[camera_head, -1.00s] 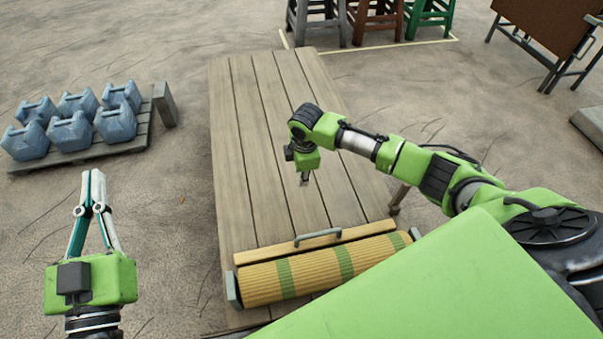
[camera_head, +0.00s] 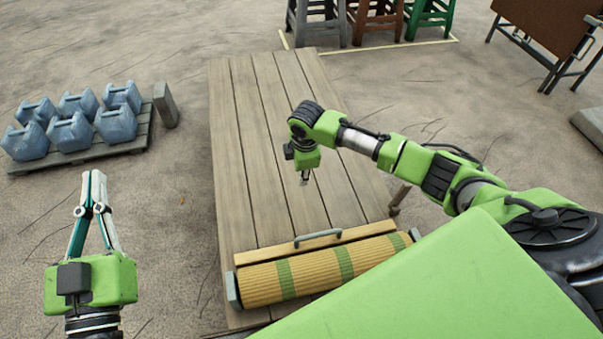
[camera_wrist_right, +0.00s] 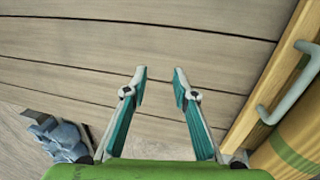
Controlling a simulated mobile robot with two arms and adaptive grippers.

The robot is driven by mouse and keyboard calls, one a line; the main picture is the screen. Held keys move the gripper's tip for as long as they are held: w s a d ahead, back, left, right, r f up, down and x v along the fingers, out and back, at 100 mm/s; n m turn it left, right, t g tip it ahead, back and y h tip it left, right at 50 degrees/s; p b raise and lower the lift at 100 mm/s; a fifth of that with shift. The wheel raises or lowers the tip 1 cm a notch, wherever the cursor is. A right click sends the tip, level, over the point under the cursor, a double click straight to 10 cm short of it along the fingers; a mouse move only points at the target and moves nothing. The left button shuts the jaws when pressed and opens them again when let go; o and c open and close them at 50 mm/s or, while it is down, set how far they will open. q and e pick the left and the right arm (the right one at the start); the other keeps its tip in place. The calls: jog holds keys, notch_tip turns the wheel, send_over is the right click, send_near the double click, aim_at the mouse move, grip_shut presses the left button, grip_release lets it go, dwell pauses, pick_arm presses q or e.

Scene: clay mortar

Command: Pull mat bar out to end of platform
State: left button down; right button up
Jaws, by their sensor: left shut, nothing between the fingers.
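The mat bar (camera_head: 318,244) is a wooden strip with a grey handle (camera_head: 318,237), lying along the rolled yellow mat with green stripes (camera_head: 315,271) at the near end of the plank platform (camera_head: 262,130). In the right wrist view the bar (camera_wrist_right: 262,92) and its handle (camera_wrist_right: 293,88) are at the right edge. My right gripper (camera_wrist_right: 160,72) is open and empty over the planks, left of the handle in that view. In the head view it (camera_head: 304,180) points down beyond the handle. My left gripper (camera_head: 94,174) is shut and empty, left of the platform.
Blue jugs (camera_head: 70,132) stand on a low pallet (camera_head: 85,151) at the left, with a grey block (camera_head: 166,105) beside it. Stools (camera_head: 375,18) and a brown folding table (camera_head: 550,30) are at the back. Most of the platform's planks are clear.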

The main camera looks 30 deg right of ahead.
notch_tip(320, 180, up, 11)
jog(key=s, duration=0.2)
jog(key=shift+a, duration=0.25)
jog(key=shift+f, duration=0.1)
